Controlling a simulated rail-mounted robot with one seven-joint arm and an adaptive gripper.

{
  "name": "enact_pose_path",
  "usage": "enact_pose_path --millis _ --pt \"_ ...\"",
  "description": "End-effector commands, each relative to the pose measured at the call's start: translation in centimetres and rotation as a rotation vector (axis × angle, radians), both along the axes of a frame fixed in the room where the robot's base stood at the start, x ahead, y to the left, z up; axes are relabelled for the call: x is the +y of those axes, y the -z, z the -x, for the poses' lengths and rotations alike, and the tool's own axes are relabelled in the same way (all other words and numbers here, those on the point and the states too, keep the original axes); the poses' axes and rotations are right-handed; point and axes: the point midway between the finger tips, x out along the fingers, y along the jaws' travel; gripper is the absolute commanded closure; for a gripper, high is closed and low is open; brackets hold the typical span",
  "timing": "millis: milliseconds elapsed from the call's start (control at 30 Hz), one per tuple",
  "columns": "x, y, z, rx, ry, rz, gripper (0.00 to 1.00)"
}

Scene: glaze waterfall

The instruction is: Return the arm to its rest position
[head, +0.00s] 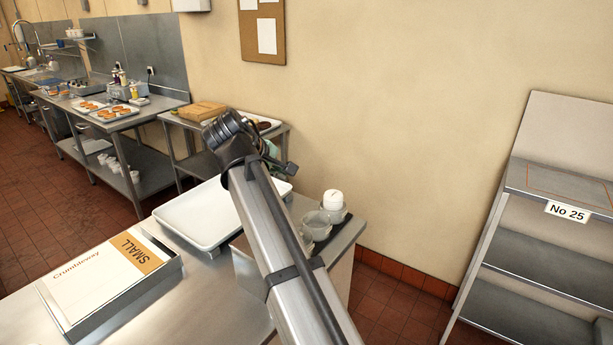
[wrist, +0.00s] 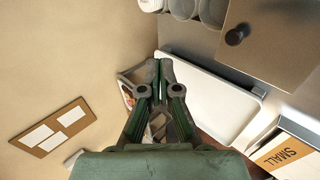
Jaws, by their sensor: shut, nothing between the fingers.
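My arm reaches up and away across the steel counter in the head view. My gripper (wrist: 159,70) fills the middle of the wrist view, its two green-and-grey fingers shut together at the tips with nothing between them. In the head view the gripper (head: 279,162) is small and partly hidden behind the arm's dark wrist joint. It is raised in the air, beyond the white tray, and touches nothing that I can see.
A white tray (head: 203,217), a box marked SMALL (head: 105,277) and pale bowls (head: 317,226) with a white lidded jar (head: 333,199) stand on the near counter. A shelf rack marked No 25 (head: 560,186) stands at right. The wall between is clear.

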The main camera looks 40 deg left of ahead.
Motion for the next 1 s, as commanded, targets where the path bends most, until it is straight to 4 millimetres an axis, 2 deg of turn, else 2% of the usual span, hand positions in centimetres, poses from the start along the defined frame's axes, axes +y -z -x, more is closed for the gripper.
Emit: enact_pose_path --millis 133,267,367,467,600,667,700,867,1000 --pt "-0.3 0.4 -0.3 0.005 0.006 0.003 1.0" --pt "-1.7 3.6 -2.0 0.029 0.036 0.015 1.0" --pt "-3.8 8.0 -4.1 0.065 0.081 0.026 1.0" --pt "-6.8 13.5 -6.6 0.113 0.139 0.039 1.0" --pt "-11.9 21.4 -9.5 0.186 0.23 0.055 1.0" --pt "-14.2 24.6 -10.4 0.218 0.271 0.058 1.0" --pt "-15.9 26.8 -11.0 0.24 0.3 0.062 1.0" --pt "-23.0 35.2 -12.2 0.33 0.421 0.068 1.0" --pt "-29.8 42.2 -12.1 0.411 0.534 0.07 1.0"
